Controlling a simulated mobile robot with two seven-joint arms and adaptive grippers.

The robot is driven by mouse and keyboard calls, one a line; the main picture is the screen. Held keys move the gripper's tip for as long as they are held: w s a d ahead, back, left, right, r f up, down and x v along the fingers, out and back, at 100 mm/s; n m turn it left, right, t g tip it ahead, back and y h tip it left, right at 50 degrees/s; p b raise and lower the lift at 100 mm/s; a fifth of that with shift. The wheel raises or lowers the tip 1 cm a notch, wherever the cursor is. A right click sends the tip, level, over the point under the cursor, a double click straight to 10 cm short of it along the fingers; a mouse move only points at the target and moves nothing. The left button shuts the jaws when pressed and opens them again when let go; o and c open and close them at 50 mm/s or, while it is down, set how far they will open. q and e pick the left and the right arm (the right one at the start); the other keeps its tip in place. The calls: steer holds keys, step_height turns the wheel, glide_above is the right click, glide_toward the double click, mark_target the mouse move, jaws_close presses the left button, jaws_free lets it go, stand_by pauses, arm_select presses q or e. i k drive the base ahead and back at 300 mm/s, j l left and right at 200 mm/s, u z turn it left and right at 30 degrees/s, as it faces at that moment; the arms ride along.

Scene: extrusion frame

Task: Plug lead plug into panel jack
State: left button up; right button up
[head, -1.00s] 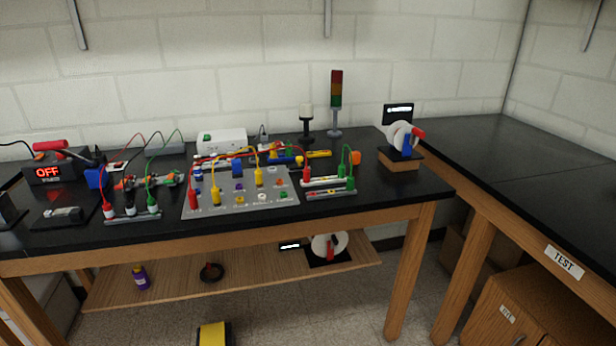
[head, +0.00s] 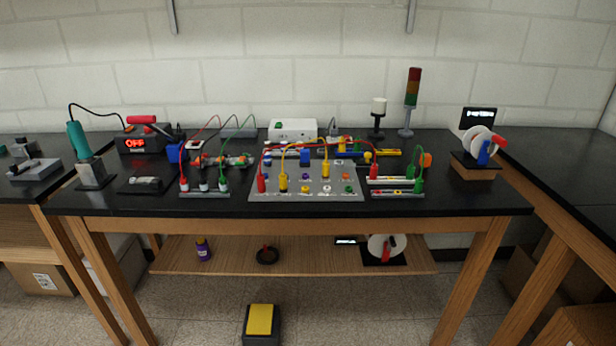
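A grey jack panel (head: 270,190) lies on the middle of the black bench top. More red and green plugs (head: 418,185) stand in a rack (head: 398,194) at the panel's right. Neither of my grippers is in view.
A stack light (head: 411,100) and a spool stand (head: 474,170) are at the right. A lower shelf (head: 220,262) and a yellow-topped pedal (head: 260,320) are below. The bench's front strip is mostly clear.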

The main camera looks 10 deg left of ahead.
mark_target(373, 168)
steer(key=i+l+u, duration=0.25)
steer(key=l+u, duration=0.25)
steer(key=l, duration=0.2)
steer(key=i+l+u, duration=0.1)
steer(key=l+u, duration=0.15)
steer(key=l, duration=0.15)
steer(key=l+u, duration=0.25)
steer(key=l, duration=0.2)
steer(key=i, duration=0.05)
